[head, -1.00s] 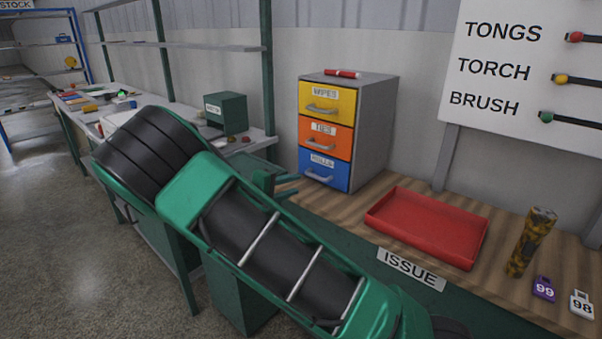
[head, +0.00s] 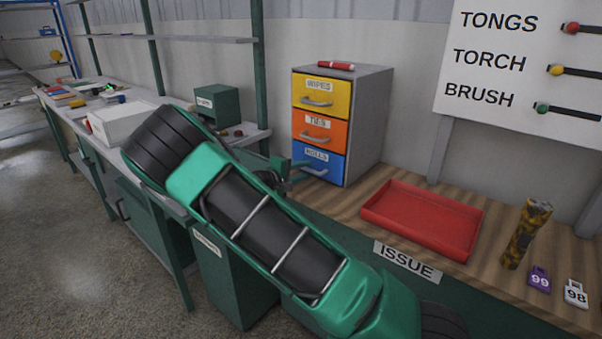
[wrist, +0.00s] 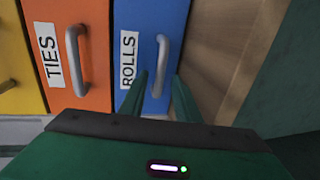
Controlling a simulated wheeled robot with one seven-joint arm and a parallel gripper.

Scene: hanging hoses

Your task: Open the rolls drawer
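The rolls drawer (head: 318,168) is the blue bottom drawer of a small grey cabinet and is closed. Its metal handle (wrist: 161,62) and ROLLS label (wrist: 128,60) show in the wrist view. My gripper (wrist: 159,78) is open, with one green finger to each side of the handle's near end in the picture. I cannot tell whether the fingers touch the handle. In the head view my gripper (head: 304,170) is at the drawer's left front, partly covering it.
The orange ties drawer (head: 319,135) and yellow wipes drawer (head: 322,94) above are closed. A red marker (head: 336,65) lies on the cabinet. A red tray (head: 422,218) sits on the wooden bench to the right, with a patterned torch (head: 526,234) beyond it.

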